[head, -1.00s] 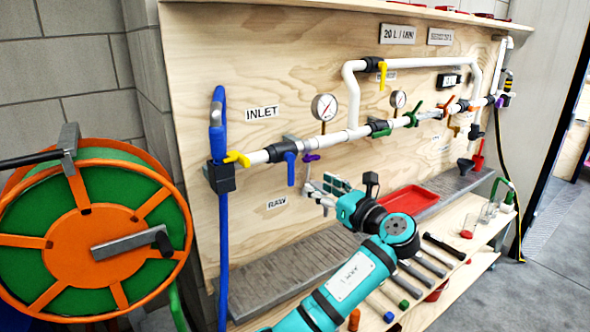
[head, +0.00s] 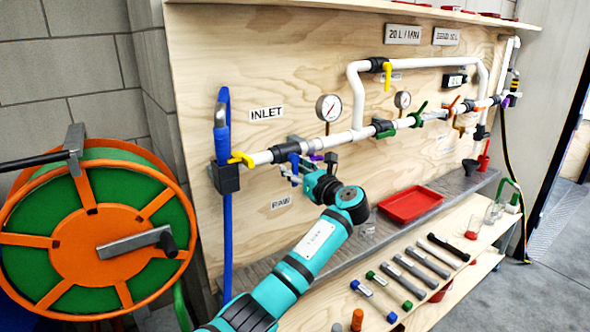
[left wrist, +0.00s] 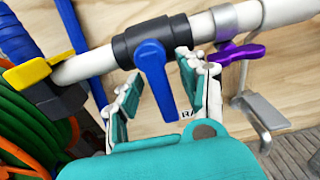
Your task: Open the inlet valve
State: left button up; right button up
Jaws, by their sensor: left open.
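The valve below the INLET sign (head: 266,113) has a black body (head: 285,152) on the white pipe and a blue lever (left wrist: 156,80). The lever hangs down, across the line of the pipe. My left gripper (left wrist: 165,90) is open in the left wrist view, its teal-padded fingers on either side of the lever, with gaps visible. In the head view the left gripper (head: 301,171) is just below the valve and partly covers the lever. My right gripper is in neither view.
A yellow lever (left wrist: 27,74) sits left of the valve, and a purple handle (left wrist: 236,54) with a metal bracket (left wrist: 250,110) is close on the right. A gauge (head: 328,108) stands above the pipe. A red tray (head: 410,204) and several tools lie on the bench.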

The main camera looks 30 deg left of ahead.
pick_arm(q)
jog(key=shift+c, duration=0.5)
grip_shut()
jog(key=shift+a+f, duration=0.1)
jog(key=shift+f, duration=0.05)
